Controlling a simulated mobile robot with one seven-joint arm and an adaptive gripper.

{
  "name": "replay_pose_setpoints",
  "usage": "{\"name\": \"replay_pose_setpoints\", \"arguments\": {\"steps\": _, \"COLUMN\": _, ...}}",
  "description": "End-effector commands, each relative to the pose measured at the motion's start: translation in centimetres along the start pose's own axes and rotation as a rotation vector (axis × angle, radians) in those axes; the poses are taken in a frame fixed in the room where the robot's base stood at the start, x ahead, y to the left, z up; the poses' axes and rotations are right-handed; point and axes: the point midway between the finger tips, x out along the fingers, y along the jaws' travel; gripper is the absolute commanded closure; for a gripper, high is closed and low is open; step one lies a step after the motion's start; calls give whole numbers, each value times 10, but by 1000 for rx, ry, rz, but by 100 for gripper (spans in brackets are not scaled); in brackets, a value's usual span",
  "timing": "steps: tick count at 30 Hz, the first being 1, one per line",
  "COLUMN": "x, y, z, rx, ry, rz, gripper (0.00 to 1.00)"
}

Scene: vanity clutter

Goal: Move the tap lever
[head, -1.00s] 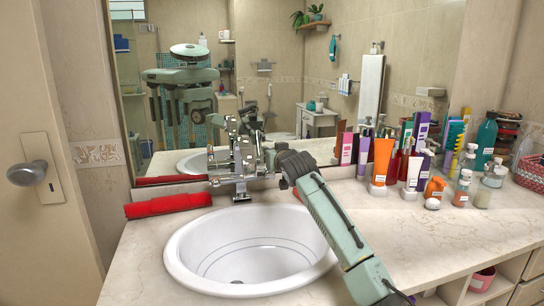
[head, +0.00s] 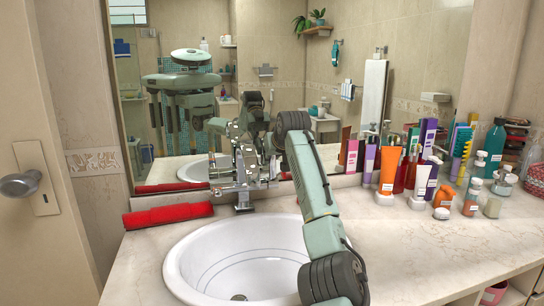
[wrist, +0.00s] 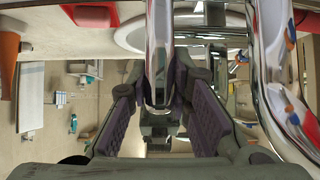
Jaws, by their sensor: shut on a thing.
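The chrome tap (head: 243,190) stands on the counter behind the white basin (head: 183,252). My gripper (head: 252,150) is at the tap's upper part, with my arm reaching in from the lower right. The arm and the busy chrome shapes make the contact hard to see in the head view. In the wrist view, the tap lever (wrist: 160,45) is a shiny chrome bar. My gripper (wrist: 160,85) has its purple pads on both sides of the bar, closed on it. A thicker curved chrome pipe (wrist: 277,70) of the tap passes close to the right finger.
A rolled red towel (head: 167,215) lies left of the basin. Several bottles and tubes, including an orange tube (head: 389,168), crowd the counter at the right. A mirror (head: 285,75) rises close behind the tap. The front right counter (head: 430,240) is clear.

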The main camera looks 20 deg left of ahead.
Motion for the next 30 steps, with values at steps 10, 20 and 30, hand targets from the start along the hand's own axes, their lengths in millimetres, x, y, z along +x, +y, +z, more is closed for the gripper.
{"name": "replay_pose_setpoints", "arguments": {"steps": 10, "x": 0, "y": 0, "z": -1, "rx": -3, "ry": -1, "rz": 2, "gripper": 100}}
{"name": "replay_pose_setpoints", "arguments": {"steps": 20, "x": 0, "y": 0, "z": -1, "rx": -1, "ry": -1, "rz": 2, "gripper": 62}}
{"name": "replay_pose_setpoints", "arguments": {"steps": 30, "x": -1, "y": 0, "z": -1, "rx": 0, "ry": -1, "rz": 1, "gripper": 60}}
